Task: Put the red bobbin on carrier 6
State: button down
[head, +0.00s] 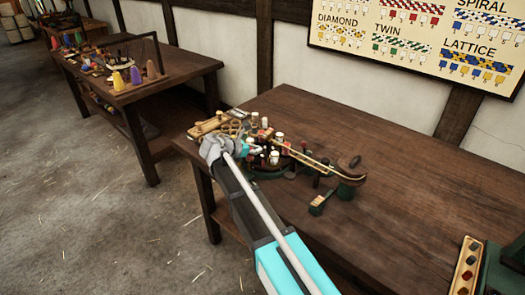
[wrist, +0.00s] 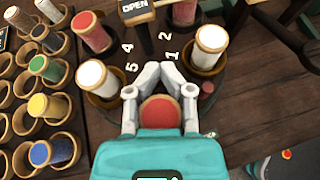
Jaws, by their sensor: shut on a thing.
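My gripper (wrist: 160,75) is shut on a red bobbin (wrist: 160,112), with one finger on each side of it. The round braiding machine lies below it, with the painted numbers 1, 2, 4 and 5 showing. A white bobbin (wrist: 98,78) stands by number 5 and a red one (wrist: 92,33) by number 4. Another white bobbin (wrist: 211,40) stands by number 1 and another red one (wrist: 184,12) by number 2. The number 6 and its carrier are hidden by my gripper. I cannot tell whether the held bobbin touches a carrier. In the head view, my gripper (head: 222,145) is at the machine's near left side.
A wooden rack (wrist: 28,85) left of the machine has empty holes and white, black, green, yellow and blue bobbins. An OPEN sign (wrist: 134,8) stands at the machine's middle. The bench top (head: 420,180) is mostly clear on the right. A pattern board (head: 420,40) hangs on the wall.

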jog(key=shift+w+d, duration=0.85)
jog(key=shift+d, duration=0.25)
jog(key=shift+s+a+f+b, duration=0.1)
jog(key=shift+f+b, duration=0.45)
jog(key=shift+f, duration=0.25)
jog(key=shift+f+b, duration=0.1)
jog(key=shift+b, duration=0.2)
jog(key=c, duration=0.8)
grip_release()
jog(key=shift+o, duration=0.2)
